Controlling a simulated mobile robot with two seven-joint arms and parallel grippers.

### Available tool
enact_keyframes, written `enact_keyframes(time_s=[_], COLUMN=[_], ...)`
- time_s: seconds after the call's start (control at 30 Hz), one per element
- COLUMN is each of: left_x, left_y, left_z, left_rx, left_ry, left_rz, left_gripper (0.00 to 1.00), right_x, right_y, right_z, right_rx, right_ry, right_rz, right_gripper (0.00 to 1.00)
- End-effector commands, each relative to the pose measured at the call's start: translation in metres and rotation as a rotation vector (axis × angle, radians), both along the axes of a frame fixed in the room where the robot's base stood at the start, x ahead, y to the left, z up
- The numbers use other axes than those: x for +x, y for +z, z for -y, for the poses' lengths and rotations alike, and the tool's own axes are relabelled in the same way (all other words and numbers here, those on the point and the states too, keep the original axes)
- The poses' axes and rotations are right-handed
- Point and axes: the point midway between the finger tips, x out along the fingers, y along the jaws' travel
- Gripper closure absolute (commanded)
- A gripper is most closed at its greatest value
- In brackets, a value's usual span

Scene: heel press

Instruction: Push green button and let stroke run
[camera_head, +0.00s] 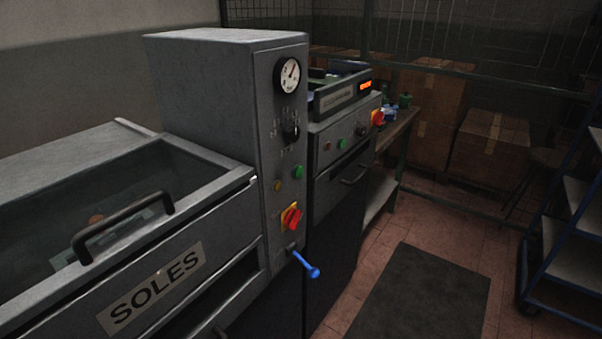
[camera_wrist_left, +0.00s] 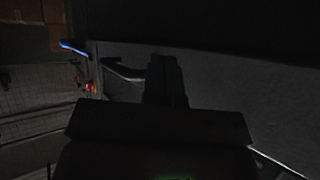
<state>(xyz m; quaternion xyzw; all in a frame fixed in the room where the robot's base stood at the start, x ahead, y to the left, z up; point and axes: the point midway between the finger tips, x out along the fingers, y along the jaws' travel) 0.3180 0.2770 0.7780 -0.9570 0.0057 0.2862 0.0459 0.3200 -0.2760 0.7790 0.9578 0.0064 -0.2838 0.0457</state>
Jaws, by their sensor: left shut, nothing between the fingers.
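A green button (camera_head: 299,172) sits on the front panel of the grey machine column (camera_head: 215,85), to the right of an amber button (camera_head: 277,185). A second green button (camera_head: 342,144) is on the machine behind it. The pressure gauge (camera_head: 289,75) and a black knob (camera_head: 291,131) are above the nearer buttons. A red switch on a yellow plate (camera_head: 290,217) and a blue lever (camera_head: 305,264) are below. Neither gripper shows in the head view. In the dark left wrist view, my left gripper (camera_wrist_left: 167,78) is shut and empty. No green button can be made out there.
The far machine has an orange lit display (camera_head: 365,86). A dark mat (camera_head: 420,295) lies on the open tiled floor. A blue-framed rack (camera_head: 560,235) stands at right.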

Motion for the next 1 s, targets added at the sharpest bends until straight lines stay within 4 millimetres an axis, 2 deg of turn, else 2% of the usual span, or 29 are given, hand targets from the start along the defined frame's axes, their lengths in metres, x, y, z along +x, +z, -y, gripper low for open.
enact_keyframes(time_s=[0.03, 0.2, 1.0], left_x=[0.0005, 0.0023, 0.0042], left_y=[0.0002, 0.0011, 0.0021], left_z=[0.0001, 0.0005, 0.0007], left_rx=[0.0, -0.001, 0.0], left_ry=[0.0, -0.001, -0.002], left_rz=[0.001, 0.004, 0.008], left_gripper=[1.0, 1.0, 1.0], right_x=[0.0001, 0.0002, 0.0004], right_y=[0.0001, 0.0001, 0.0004], right_z=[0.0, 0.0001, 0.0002], right_rx=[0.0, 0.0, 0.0], right_ry=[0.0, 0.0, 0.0], right_rz=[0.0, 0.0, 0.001], right_gripper=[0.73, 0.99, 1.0])
